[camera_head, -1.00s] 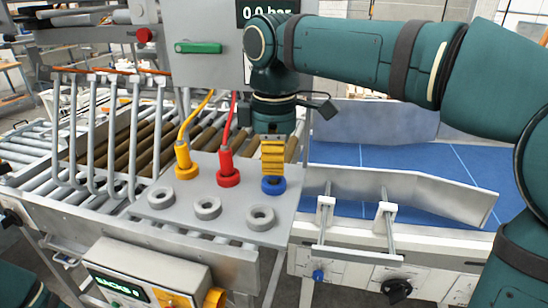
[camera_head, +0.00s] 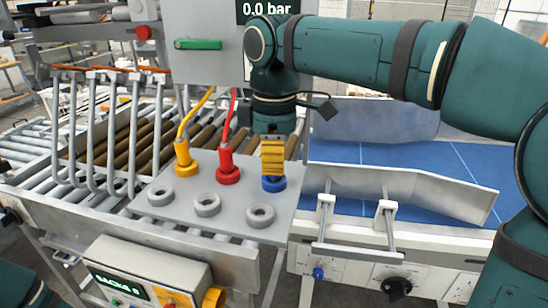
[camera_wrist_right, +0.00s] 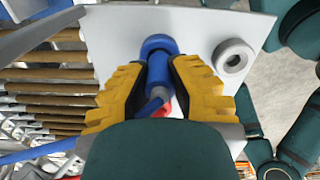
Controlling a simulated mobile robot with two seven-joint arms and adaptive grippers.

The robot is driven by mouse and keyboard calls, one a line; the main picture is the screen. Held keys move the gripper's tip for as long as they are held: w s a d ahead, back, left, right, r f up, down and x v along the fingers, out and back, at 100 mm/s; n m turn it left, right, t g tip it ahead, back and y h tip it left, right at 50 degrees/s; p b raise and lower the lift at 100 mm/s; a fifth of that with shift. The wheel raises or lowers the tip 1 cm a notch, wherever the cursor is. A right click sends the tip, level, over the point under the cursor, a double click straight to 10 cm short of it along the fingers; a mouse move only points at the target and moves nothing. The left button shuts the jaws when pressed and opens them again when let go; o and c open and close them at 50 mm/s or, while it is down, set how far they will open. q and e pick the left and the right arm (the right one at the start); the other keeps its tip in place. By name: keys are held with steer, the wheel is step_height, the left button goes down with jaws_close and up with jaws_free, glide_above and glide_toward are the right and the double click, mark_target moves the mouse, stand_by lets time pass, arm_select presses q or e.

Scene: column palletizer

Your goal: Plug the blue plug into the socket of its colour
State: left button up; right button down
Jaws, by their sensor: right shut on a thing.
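My right gripper (camera_head: 272,172) points down at the right end of the back row on the grey socket plate (camera_head: 228,207). Its yellow fingers are shut on the blue plug (camera_wrist_right: 158,75), whose blue cable (camera_wrist_right: 25,154) runs off to the left in the wrist view. A blue ring (camera_head: 273,184) shows just below the fingertips and also ahead of them in the wrist view (camera_wrist_right: 158,43). Whether the plug is fully seated in it I cannot tell, as the fingers hide the join. My left gripper is out of view.
A yellow plug (camera_head: 184,160) and a red plug (camera_head: 227,165) stand upright in the back row, their cables rising. Grey ring sockets (camera_head: 207,205) line the front row. A grey cabinet (camera_head: 205,70) stands behind; a blue conveyor (camera_head: 400,175) lies right.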

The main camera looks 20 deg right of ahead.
steer(key=shift+f, duration=0.1)
steer(key=c, duration=0.9)
jaws_free()
step_height(320, 180, up, 12)
